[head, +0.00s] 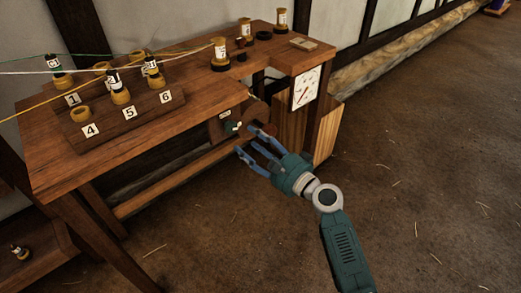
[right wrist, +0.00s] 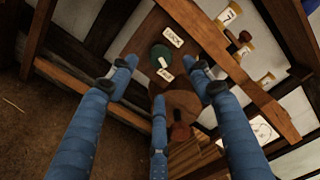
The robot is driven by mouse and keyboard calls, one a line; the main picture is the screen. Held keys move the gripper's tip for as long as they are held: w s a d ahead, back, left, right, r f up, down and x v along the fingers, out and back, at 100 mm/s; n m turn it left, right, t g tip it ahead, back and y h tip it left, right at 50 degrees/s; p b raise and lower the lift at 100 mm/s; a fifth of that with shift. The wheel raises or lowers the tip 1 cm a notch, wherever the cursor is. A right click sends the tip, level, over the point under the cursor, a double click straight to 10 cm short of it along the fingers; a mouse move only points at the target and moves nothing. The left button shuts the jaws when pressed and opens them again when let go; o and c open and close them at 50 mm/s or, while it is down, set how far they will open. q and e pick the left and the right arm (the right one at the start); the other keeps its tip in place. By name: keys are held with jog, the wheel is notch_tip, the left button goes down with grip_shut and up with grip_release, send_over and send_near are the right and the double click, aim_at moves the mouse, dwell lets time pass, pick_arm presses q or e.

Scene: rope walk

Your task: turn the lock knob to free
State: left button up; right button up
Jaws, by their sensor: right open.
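The lock knob (head: 232,127) is a dark green round knob on a wooden panel under the table's front edge. In the right wrist view the knob (right wrist: 158,54) sits ahead, between and beyond my fingertips. One white label beside it reads LOCK (right wrist: 172,36); another small white label (right wrist: 166,74) is too small to read surely. A pale mark shows on the knob. My right gripper (head: 253,141) has blue fingers spread open in front of the panel, a little right of and below the knob. It appears apart from the knob and holds nothing. My left gripper is out of view.
The wooden table (head: 55,160) carries a peg board (head: 110,138) with numbered cups and bobbins, and stretched cords cross above its left side. A white dial (head: 305,87) hangs at its right end. A lower rail (head: 180,178) runs beneath. The floor right is clear.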

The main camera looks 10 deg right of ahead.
jog(key=v, duration=0.4)
jog(key=shift+f, duration=0.1)
dwell(0.3)
